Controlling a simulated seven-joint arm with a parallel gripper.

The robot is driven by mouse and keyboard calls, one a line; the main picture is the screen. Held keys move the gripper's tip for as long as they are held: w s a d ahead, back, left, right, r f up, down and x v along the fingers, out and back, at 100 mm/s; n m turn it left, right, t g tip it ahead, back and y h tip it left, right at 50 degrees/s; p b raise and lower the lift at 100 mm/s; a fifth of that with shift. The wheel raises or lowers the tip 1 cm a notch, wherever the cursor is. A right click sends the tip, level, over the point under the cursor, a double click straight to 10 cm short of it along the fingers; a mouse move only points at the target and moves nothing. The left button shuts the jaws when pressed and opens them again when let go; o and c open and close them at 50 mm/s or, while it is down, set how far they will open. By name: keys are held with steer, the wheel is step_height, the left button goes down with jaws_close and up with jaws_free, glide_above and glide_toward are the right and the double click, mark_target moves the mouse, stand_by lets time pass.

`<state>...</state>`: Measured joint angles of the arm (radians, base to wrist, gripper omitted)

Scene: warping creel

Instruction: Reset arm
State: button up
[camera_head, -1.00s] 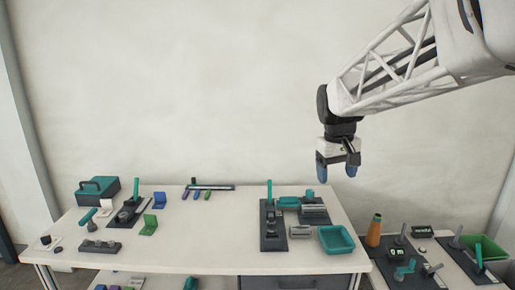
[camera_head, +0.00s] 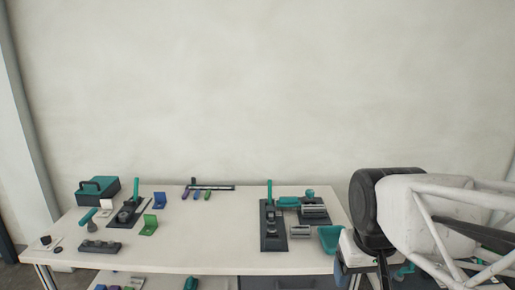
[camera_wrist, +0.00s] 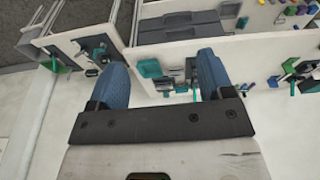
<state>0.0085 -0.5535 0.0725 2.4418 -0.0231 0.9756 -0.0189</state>
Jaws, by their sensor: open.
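My gripper (camera_wrist: 163,80) shows in the wrist view with its two blue fingers spread wide apart. Nothing is between the fingertips; the table and its goods lie well beyond them. In the head view my arm comes in from the right, and its dark wrist joint and white lattice link are low at the right side. Only part of the gripper (camera_head: 358,277) shows there, at the bottom edge, and its fingertips are not clear.
A white table (camera_head: 185,235) holds a teal toolbox (camera_head: 98,189), a dark lever fixture (camera_head: 272,228), a teal tray (camera_head: 329,238) partly behind my arm, and several small parts. My arm covers most of the right-hand station. The wall space above is clear.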

steer(key=s+f, duration=0.2)
steer(key=s, duration=0.1)
steer(key=s+f, duration=0.1)
steer(key=shift+s+a, duration=0.1)
steer(key=shift+s, duration=0.2)
